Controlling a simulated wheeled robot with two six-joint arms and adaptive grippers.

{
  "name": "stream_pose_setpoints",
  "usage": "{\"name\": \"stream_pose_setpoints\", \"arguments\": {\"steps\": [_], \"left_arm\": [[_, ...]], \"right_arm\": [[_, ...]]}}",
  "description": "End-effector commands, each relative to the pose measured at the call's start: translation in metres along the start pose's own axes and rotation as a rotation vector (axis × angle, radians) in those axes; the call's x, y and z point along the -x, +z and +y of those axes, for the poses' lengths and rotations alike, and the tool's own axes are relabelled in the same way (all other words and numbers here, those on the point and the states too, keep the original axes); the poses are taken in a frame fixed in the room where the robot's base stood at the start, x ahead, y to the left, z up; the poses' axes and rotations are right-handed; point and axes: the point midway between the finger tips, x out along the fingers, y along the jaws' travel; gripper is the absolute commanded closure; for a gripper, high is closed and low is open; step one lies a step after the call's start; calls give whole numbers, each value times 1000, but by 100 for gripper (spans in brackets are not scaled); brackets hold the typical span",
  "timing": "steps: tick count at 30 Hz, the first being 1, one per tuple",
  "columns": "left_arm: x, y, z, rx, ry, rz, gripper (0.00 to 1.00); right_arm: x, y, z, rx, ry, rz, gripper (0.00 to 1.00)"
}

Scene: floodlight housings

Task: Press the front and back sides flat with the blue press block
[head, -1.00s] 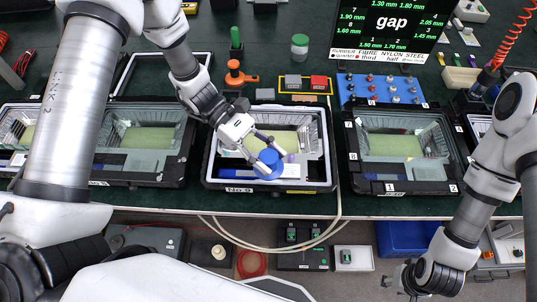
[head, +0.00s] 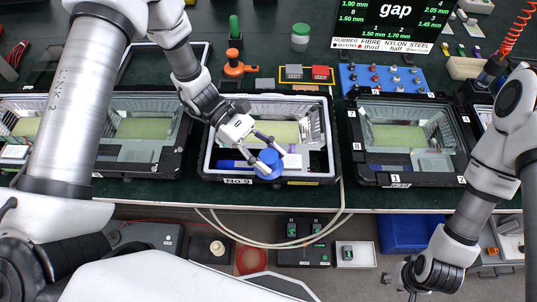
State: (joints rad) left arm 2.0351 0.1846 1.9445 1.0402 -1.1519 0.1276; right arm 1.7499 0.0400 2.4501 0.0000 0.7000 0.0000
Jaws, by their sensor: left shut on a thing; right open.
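The blue press block (head: 268,164) is a round blue piece. My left gripper (head: 268,156) is shut on it and holds it at the front side of the middle floodlight housing (head: 331,150), labelled No.9. The housing is an open black frame with a pale gasket line around its rim and a yellow-green panel (head: 278,132) inside. Whether the block touches the front rim is hard to tell. The back side (head: 270,97) of the housing is clear of the gripper. My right gripper (head: 408,278) is low at the right, below the bench edge, empty and open.
More housings stand left (head: 140,178) and right (head: 410,178) of the middle one. Behind are a yellow tray with grey and red blocks (head: 320,73), a blue board with pegs (head: 383,80), an orange-based tool (head: 234,68) and a screen (head: 392,22). A pale hose (head: 342,190) hangs over the front edge.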

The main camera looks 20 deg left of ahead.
Motion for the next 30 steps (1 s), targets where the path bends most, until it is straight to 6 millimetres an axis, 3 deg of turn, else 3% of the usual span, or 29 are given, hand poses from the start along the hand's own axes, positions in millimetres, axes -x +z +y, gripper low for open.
{"name": "stream_pose_setpoints", "arguments": {"steps": [30], "left_arm": [[-4,-11,0,-1,0,0,97]], "right_arm": [[-9,0,0,0,0,0,59]]}}
